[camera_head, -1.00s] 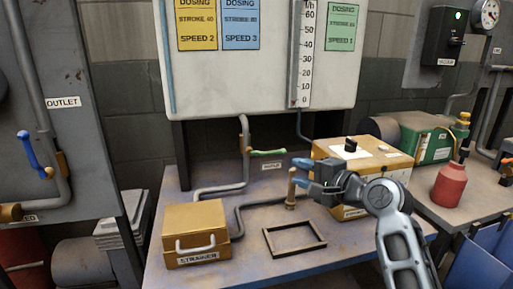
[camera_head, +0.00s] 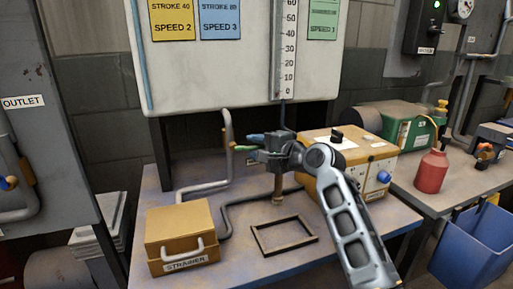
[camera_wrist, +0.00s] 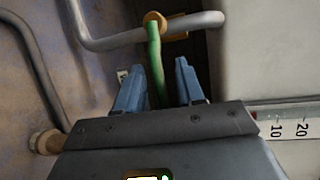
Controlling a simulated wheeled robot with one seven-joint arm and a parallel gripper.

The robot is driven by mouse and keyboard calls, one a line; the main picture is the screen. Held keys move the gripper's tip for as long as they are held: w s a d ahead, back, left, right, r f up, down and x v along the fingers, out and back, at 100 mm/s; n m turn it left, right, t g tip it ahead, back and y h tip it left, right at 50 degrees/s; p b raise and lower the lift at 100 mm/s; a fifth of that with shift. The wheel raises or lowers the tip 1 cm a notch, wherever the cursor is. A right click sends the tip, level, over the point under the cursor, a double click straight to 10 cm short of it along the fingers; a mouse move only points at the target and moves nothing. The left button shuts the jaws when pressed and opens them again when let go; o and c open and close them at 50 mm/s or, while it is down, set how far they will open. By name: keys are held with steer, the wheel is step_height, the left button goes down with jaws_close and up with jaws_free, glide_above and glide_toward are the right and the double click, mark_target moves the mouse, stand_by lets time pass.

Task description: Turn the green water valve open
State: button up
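The green valve handle (camera_wrist: 154,62) shows in the wrist view, reaching from a brass fitting (camera_wrist: 156,22) on a grey pipe (camera_wrist: 110,42) down between my two blue fingertips. My gripper (camera_wrist: 155,82) is open around it. The fingers stand apart on either side, with a gap on the right; whether the left finger touches the handle, I cannot tell. In the head view my gripper (camera_head: 252,143) is at the valve, below the white dosing panel (camera_head: 235,75), and covers most of the handle.
A brass post (camera_head: 279,190) stands on the bench below my gripper. A black frame (camera_head: 284,236) and an ochre strainer box (camera_head: 181,236) lie in front. A yellow pump box (camera_head: 352,160) stands behind my arm. A red bottle (camera_head: 431,172) is at the right.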

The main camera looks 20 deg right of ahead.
steer(key=shift+c, duration=0.5)
jaws_close()
